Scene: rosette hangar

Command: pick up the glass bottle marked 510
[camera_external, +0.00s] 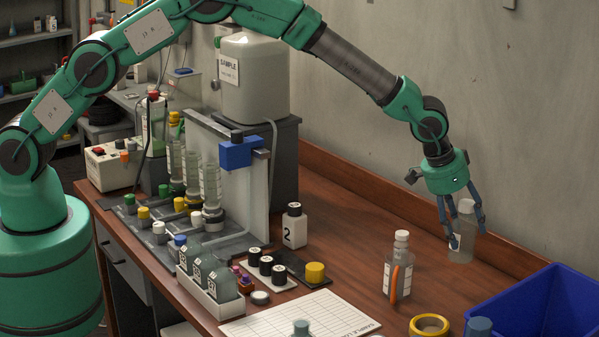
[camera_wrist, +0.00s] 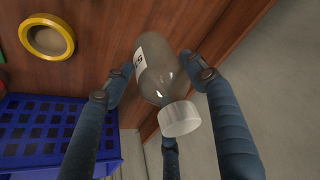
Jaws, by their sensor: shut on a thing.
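A clear glass bottle with a white cap (camera_external: 462,247) is between the blue fingers of my gripper (camera_external: 463,222), near the back edge of the table. In the wrist view the bottle (camera_wrist: 155,70) is tilted across the picture, its cap toward me. Its white label is turned aside; a 5 shows at the label's edge and the rest is hidden. My gripper (camera_wrist: 163,95) is shut on this bottle, with fingers on several sides. I cannot tell whether its base touches the table.
A blue crate (camera_external: 548,300) stands to the right, with a yellow tape roll (camera_external: 429,325) in front. A white-capped bottle (camera_external: 391,286) with an orange item stands left of my gripper. A white tray (camera_external: 210,298) holds several labelled bottles. The wall is close behind my gripper.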

